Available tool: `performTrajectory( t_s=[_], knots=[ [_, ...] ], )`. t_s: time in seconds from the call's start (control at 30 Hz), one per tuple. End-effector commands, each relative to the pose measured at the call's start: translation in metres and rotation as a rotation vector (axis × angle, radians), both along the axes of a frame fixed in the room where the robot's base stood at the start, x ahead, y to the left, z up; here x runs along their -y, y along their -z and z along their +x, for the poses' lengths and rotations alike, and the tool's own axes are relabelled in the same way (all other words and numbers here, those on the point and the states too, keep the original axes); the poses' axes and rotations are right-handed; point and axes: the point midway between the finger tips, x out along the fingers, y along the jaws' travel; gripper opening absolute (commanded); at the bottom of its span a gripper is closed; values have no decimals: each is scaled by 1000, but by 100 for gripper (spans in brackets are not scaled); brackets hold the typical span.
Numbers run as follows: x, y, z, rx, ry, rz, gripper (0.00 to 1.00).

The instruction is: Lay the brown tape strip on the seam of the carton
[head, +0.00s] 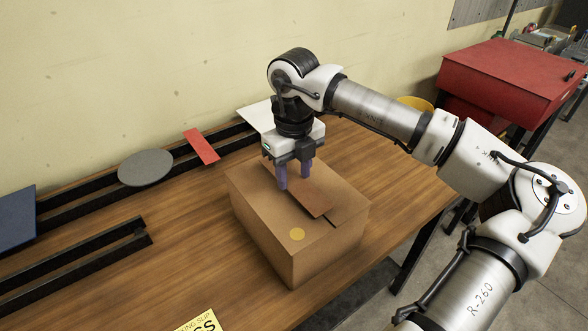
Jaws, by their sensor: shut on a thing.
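The brown cardboard carton (264,228) stands on the wooden bench. The brown tape strip (313,202) is a flat, slightly redder piece over the carton's top face. My gripper (294,182) points down above the carton, its purple fingers shut on the strip. The strip's near end reaches toward the front right edge of the top. A short dark line of the seam (331,222) shows just beyond that end; the rest of the seam is hidden. I cannot tell whether the strip touches the carton or hovers just above it.
A round yellow sticker (297,234) is on the carton top. Black rails along the back carry a grey disc (146,167), a red strip (202,147), a white sheet (257,116) and a blue panel (14,220). A yellow slip (198,322) lies in front.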

Motion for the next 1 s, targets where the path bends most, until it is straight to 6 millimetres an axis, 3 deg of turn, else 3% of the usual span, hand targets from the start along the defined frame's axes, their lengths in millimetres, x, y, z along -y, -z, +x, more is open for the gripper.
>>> performTrajectory(
  t_s=[0.7,0.73,0.9,1.0],
  knots=[
    [0,14,0,0,0,0,21],
    [0,14,0,0,0,0,44],
    [0,13,0,0,0,0,66],
    [0,13,0,0,0,0,68]
  ],
)
